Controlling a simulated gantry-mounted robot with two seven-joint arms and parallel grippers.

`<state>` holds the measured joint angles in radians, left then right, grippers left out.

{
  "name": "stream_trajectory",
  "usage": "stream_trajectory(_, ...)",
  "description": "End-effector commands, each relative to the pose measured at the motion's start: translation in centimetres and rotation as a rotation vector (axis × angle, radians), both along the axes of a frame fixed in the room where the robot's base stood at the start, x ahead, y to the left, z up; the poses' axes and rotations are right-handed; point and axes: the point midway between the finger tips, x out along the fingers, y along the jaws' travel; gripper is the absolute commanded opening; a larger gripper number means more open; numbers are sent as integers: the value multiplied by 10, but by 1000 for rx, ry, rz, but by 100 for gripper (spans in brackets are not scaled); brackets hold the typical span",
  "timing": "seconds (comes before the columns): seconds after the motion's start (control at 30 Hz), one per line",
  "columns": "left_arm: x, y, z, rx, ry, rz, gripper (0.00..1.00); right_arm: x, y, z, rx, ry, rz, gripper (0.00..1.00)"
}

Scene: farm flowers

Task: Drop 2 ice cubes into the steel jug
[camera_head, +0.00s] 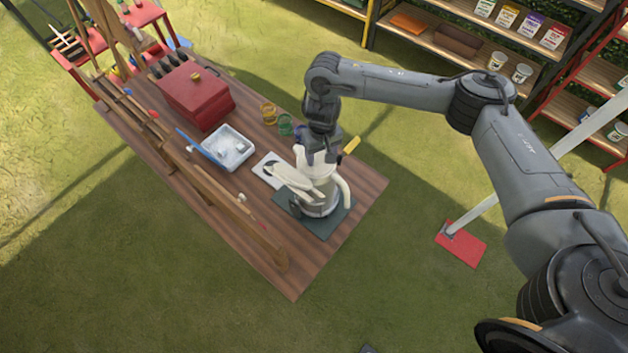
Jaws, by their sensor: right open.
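The steel jug (318,209) stands on a dark green mat (329,229) near the right end of the wooden table. My right gripper (325,192) is open, with its pale fingers over and beside the jug's upper part. The gripper hides the jug's mouth, so I cannot see what is inside or whether they touch. A white box (236,157) with a raised blue lid (199,147) stands left of the jug. Pale blocks that look like ice cubes (231,147) show inside it. My left gripper is not in view.
A white tray (263,168) lies between box and jug, partly hidden by the gripper. A red box (198,95) and small yellow and green jars (285,124) stand farther back. The table's front right corner is clear.

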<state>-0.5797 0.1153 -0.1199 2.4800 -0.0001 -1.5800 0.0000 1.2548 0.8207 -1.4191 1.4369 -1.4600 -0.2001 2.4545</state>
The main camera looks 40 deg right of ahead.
Motion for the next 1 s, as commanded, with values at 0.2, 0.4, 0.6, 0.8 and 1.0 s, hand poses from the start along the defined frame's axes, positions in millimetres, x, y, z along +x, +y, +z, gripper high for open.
stream_trajectory(0.2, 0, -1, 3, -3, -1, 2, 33, 1, 0, 7, -1, -2, 1, 60)
stream_trajectory(0.4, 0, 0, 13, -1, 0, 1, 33, 1, 0, 35, -1, -4, 1, 60)
stream_trajectory(0.6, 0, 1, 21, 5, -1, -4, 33, 1, 0, 69, 0, -4, 1, 60)
stream_trajectory(0.8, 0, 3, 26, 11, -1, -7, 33, 1, 0, 94, -1, -2, 0, 60)
stream_trajectory(1.0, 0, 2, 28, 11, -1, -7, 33, 0, 0, 106, 0, 0, 1, 60)
